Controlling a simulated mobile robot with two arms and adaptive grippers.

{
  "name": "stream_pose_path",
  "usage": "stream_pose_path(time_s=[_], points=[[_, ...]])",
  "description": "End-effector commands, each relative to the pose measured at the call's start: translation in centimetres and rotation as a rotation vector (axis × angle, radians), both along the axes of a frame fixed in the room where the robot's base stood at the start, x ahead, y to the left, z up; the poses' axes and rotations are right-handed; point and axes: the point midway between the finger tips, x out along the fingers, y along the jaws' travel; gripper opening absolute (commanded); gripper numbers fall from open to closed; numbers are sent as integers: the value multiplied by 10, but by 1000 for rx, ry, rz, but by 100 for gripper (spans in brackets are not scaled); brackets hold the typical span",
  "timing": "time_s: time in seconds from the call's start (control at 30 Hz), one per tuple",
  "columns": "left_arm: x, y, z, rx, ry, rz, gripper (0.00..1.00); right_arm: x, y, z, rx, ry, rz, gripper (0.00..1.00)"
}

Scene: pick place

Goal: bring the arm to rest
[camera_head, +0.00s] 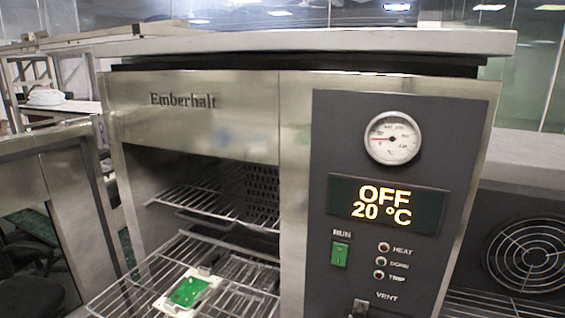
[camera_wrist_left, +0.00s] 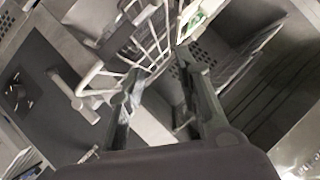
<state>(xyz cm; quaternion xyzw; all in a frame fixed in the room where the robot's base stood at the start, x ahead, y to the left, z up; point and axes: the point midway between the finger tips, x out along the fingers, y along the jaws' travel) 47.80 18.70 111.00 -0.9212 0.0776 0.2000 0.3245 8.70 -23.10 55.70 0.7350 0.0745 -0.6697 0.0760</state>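My left gripper (camera_wrist_left: 158,64) shows only in the left wrist view. Its two dark fingers stand apart with nothing held between them. A wire rack (camera_wrist_left: 150,30) shows beyond the fingertips, and a dark panel with a light grey lever (camera_wrist_left: 72,92) lies to the left. Neither arm shows in the head view. There, an oven marked Emberhalt (camera_head: 200,125) stands with its door open. A green circuit board in a white frame (camera_head: 189,291) lies on the lower wire rack (camera_head: 240,303), which extends out of the oven. My right gripper is in neither view.
The open door (camera_head: 75,200) stands at the left. The control panel (camera_head: 385,245) has a green RUN switch (camera_head: 340,255), a dial gauge (camera_head: 392,138) and a display reading OFF, 20 °C. A fan grille (camera_head: 530,256) is at the right. The upper rack (camera_head: 215,203) looks empty.

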Motion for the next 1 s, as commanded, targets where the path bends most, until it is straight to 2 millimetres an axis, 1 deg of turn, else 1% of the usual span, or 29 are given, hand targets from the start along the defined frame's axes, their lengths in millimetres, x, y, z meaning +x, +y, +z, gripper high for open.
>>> stream_pose_path(time_s=[0.03, 0.07, 0.1, 0.17, 0.2, 0.3, 0.37, 0.4, 0.47, 0.5, 0.6, 0.67, 0.77, 0.87, 0.97, 1.0], points=[[-26, 6, -28, -67, 124, 57, 31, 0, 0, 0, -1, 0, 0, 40], [-39, 10, -41, -100, 188, 87, 31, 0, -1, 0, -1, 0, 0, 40], [-58, 13, -56, -138, 268, 124, 31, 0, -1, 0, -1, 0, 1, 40], [-84, 16, -76, -188, 377, 177, 31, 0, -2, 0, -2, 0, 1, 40], [-100, 18, -86, -216, 439, 207, 31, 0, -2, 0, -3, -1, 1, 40], [-140, 19, -106, -275, 584, 276, 31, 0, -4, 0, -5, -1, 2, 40], [-163, 20, -115, -304, 662, 316, 31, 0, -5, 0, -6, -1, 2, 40], [-177, 19, -121, -322, 713, 340, 31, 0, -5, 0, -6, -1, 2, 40], [-199, 19, -127, -346, 786, 375, 31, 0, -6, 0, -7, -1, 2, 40], [-214, 19, -130, -361, 834, 399, 31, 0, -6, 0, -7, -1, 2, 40], [-203, 18, -166, -353, 837, 397, 31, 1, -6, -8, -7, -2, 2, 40], [-199, 17, -184, -351, 842, 397, 31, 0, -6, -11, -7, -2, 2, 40], [-195, 16, -220, -346, 855, 397, 31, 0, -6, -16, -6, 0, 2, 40], [-193, 16, -261, -341, 868, 398, 31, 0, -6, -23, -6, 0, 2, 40], [-195, 15, -311, -336, 885, 398, 31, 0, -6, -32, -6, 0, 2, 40], [-197, 15, -334, -333, 892, 399, 31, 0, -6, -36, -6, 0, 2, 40]])
